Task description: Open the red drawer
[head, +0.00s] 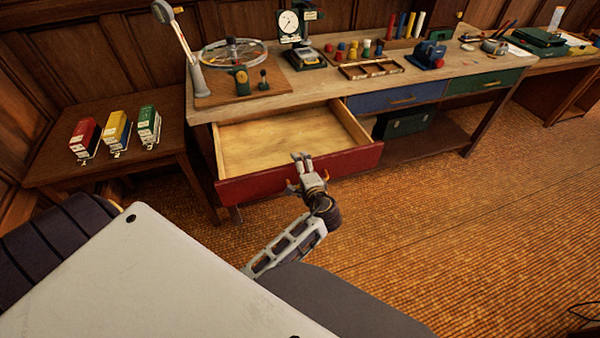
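The red drawer (340,162) is at the left end of the long wooden bench, pulled far out. Its bare wooden inside (265,140) shows and looks empty. One gripper (302,158), which I take to be my left, is at the middle of the red front, with its fingertips near the top edge. Brass-coloured ends of the drawer handle (291,186) show on both sides of it. The gripper hides the middle of the handle, so its hold cannot be made out. My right gripper is not in view.
A blue drawer (395,98) and a green drawer (484,82) to the right are shut. A dark green case (403,121) sits on the bench's lower shelf. A side table (60,167) at left holds red, yellow and green boxes.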

